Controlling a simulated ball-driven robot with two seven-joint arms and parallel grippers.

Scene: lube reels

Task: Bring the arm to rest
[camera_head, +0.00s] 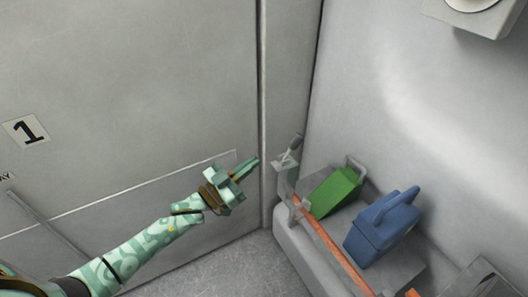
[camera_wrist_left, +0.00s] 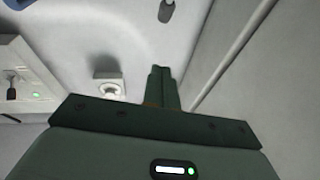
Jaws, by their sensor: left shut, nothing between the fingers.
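My left arm (camera_head: 138,246) comes in from the lower left in the head view, with a pale green patterned sleeve. My left gripper (camera_head: 251,164) is shut and empty, held in the air in front of the grey wall panel. It points up and to the right, apart from the bench with the containers. In the left wrist view the shut fingers (camera_wrist_left: 160,82) stand together, with nothing between them. My right gripper is not in view.
A green container (camera_head: 336,192) and a blue jug (camera_head: 381,224) stand on a bench at the right, behind an orange rail (camera_head: 330,243). A small grey nozzle (camera_head: 291,150) sits at the bench's left end. The grey door panel (camera_head: 120,80) is marked 1.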

